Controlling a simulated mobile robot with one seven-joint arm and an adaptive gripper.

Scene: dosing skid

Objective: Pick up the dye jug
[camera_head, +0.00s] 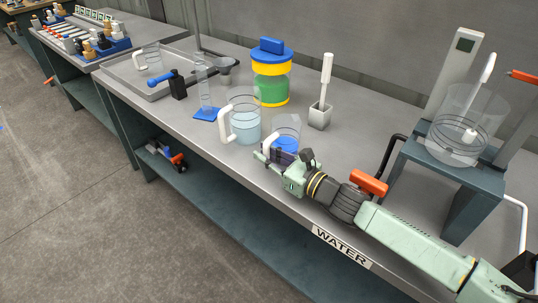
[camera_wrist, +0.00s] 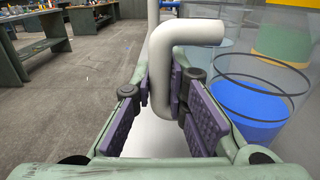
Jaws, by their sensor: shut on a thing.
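The dye jug (camera_head: 287,141) is a clear jug with deep blue liquid and a white handle. It is near the front edge of the bench, and I cannot tell whether its base touches the top. My gripper (camera_head: 270,157) is at its handle side. In the wrist view the dye jug (camera_wrist: 252,100) stands upright at the right, and its white bent handle runs down between the purple finger pads of my gripper (camera_wrist: 166,108). The pads are closed on the handle. The arm hides part of the jug's lower side in the head view.
A larger jug of pale blue water (camera_head: 243,125) stands close behind-left. A green drum with a blue lid (camera_head: 271,85) and a brush in a grey holder (camera_head: 320,113) stand behind. A clear vessel (camera_head: 465,125) sits on a raised stand (camera_head: 470,182) at right.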

